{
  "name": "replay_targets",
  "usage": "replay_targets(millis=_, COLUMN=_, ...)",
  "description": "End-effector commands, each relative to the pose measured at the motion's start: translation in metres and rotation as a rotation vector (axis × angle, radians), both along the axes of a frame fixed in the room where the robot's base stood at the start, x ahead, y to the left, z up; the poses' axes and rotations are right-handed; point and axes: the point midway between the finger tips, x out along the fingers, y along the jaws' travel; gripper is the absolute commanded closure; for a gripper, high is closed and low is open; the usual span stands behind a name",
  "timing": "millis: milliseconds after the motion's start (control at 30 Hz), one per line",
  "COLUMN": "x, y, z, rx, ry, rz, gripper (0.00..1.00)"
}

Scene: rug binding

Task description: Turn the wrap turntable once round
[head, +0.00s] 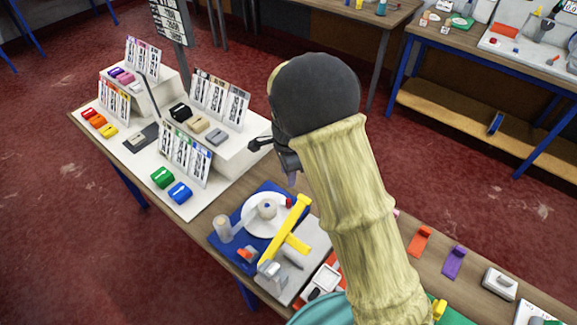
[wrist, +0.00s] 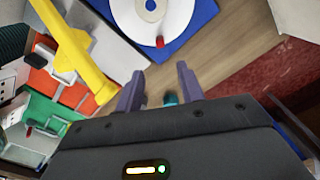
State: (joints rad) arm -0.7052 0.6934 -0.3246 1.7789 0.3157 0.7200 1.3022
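The wrap turntable is a white disc (head: 258,224) on a blue base (head: 246,243), with a round hub (head: 267,208) and a small red knob (head: 289,202) near its rim. In the wrist view, part of the disc (wrist: 128,18) shows at the top, with the red knob (wrist: 160,42) at its near edge; the rest is cut off. My gripper (head: 277,162) is above and behind the turntable in the head view, apart from it. In the wrist view my gripper (wrist: 159,78) is open, its two purple-grey fingers spread below the knob with no visible contact.
A yellow T-shaped piece (head: 287,228) lies beside the disc, near the knob. A translucent cylinder (head: 223,229) stands at the blue base's left. A white display stand (head: 228,152) with cards is to the left. A small teal thing (wrist: 170,98) shows between my fingers, unclear what.

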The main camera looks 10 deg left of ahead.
Motion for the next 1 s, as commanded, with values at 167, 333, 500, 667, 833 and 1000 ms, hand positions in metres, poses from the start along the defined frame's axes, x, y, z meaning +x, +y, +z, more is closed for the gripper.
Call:
replay_targets(millis=167, x=0.001, y=0.000, z=0.025, rx=0.001, ry=-0.003, rz=-0.001, gripper=0.62)
replay_targets(millis=333, x=0.000, y=0.000, z=0.032, rx=0.000, ry=0.000, rz=-0.001, gripper=0.62)
replay_targets(millis=500, x=0.000, y=0.000, z=0.032, rx=0.000, ry=0.000, rz=-0.001, gripper=0.62)
replay_targets(millis=667, x=0.002, y=0.001, z=0.031, rx=-0.002, ry=0.002, rz=0.019, gripper=0.89)
replay_targets(millis=833, x=0.012, y=0.008, z=0.026, rx=-0.012, ry=0.022, rz=0.166, gripper=1.00)
replay_targets(millis=1000, x=0.029, y=0.019, z=0.016, rx=-0.022, ry=0.065, rz=0.434, gripper=1.00)
